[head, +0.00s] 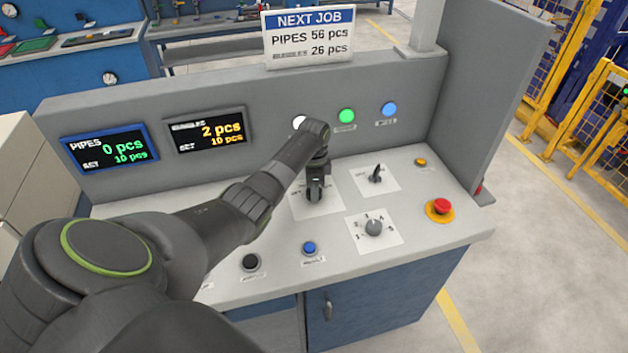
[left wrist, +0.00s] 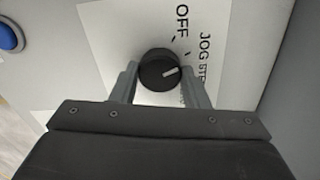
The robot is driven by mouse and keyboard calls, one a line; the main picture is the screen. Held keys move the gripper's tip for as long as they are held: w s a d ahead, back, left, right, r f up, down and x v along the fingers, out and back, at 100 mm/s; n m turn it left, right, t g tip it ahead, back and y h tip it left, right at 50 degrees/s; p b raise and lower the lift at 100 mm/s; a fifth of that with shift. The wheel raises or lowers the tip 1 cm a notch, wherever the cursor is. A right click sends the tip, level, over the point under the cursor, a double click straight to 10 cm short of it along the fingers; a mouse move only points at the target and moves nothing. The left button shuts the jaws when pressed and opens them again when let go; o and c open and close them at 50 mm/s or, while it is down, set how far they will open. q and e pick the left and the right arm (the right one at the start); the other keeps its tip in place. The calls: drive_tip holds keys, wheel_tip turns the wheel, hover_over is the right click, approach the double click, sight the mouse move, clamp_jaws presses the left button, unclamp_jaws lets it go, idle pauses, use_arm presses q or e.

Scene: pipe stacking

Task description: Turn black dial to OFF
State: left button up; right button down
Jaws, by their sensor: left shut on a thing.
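The black dial (left wrist: 158,72) sits on a white label plate (left wrist: 118,35) in the left wrist view. Its white pointer line points right in that picture, toward the lettering beside JOG and away from OFF. The OFF mark (left wrist: 182,22) is above the dial and slightly right. My left gripper (head: 316,192) is down at the console, its fingers on either side of the dial and shut on it. In the head view the gripper hides the dial. My right gripper is not in view.
A black lever switch (head: 377,174), a grey numbered knob (head: 374,227) and a red emergency button (head: 441,206) stand right of the gripper. A blue button (head: 309,248) and a black button (head: 250,262) are in front. Green (head: 346,115) and blue (head: 389,109) lamps are behind.

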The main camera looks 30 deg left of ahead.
use_arm(q)
drive_tip(key=n+p, duration=0.2)
drive_tip(key=n, duration=0.1)
drive_tip(key=shift+r+n, duration=0.2)
drive_tip(key=shift+n, duration=0.1)
drive_tip(key=shift+f+n+p, duration=0.1)
drive_tip(key=shift+n+p, duration=0.65)
drive_tip(key=shift+n, duration=1.15)
drive_tip(key=o, duration=1)
drive_tip(key=shift+r, duration=0.35)
wheel_tip(320, 180, up, 17)
drive_tip(key=shift+f+b, duration=0.2)
drive_tip(key=shift+b, duration=0.95)
